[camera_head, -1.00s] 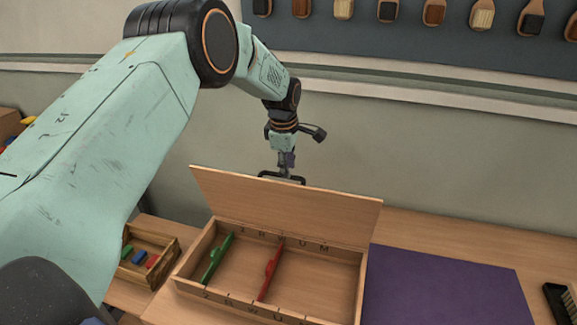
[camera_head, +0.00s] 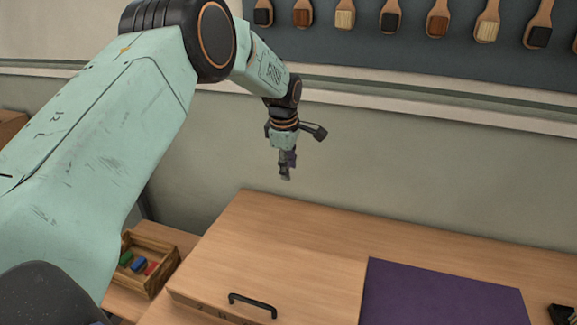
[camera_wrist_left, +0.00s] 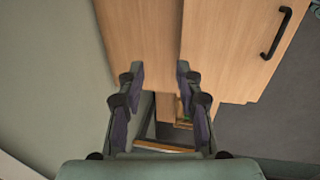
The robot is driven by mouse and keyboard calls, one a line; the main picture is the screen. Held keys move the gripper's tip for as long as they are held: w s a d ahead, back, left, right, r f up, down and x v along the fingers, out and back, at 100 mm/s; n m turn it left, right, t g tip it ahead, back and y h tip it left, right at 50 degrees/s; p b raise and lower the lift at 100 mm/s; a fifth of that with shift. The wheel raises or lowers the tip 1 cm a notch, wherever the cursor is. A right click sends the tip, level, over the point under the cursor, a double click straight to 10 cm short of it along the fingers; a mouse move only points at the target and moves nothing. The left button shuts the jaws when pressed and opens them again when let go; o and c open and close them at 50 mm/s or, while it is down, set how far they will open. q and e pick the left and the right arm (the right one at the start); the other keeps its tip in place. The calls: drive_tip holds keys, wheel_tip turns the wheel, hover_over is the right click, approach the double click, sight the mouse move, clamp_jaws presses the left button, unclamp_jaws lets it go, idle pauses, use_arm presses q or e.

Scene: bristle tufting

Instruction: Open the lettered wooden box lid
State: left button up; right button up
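The wooden box lid (camera_head: 285,268) lies flat and shut over the box, hiding the inside. Its black handle (camera_head: 253,304) is near the front edge. Part of the lettered front wall shows below the lid. The lid (camera_wrist_left: 225,50) and its handle (camera_wrist_left: 275,34) also show at the upper right of the left wrist view. My left gripper (camera_head: 286,174) hangs in the air behind the box, apart from the lid. In the left wrist view my left gripper (camera_wrist_left: 160,72) has its fingers spread, with nothing between them. My right gripper is not in view.
A small wooden tray (camera_head: 165,283) with green, blue and red blocks stands left of the box. A purple mat (camera_head: 440,295) lies to the right, with a brush (camera_head: 562,313) beyond it. Brushes hang on the wall board (camera_head: 400,60). The table behind the box is clear.

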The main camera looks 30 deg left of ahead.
use_arm(q)
wheel_tip(320, 180, up, 12)
drive_tip(key=s, duration=0.2)
drive_tip(key=shift+d+f, duration=0.15)
drive_tip(key=shift+f, duration=0.05)
idle(0.3)
drive_tip(key=shift+s+d+r, duration=0.1)
drive_tip(key=shift+s+r, duration=0.05)
drive_tip(key=shift+s, duration=0.15)
drive_tip(key=shift+w, duration=0.1)
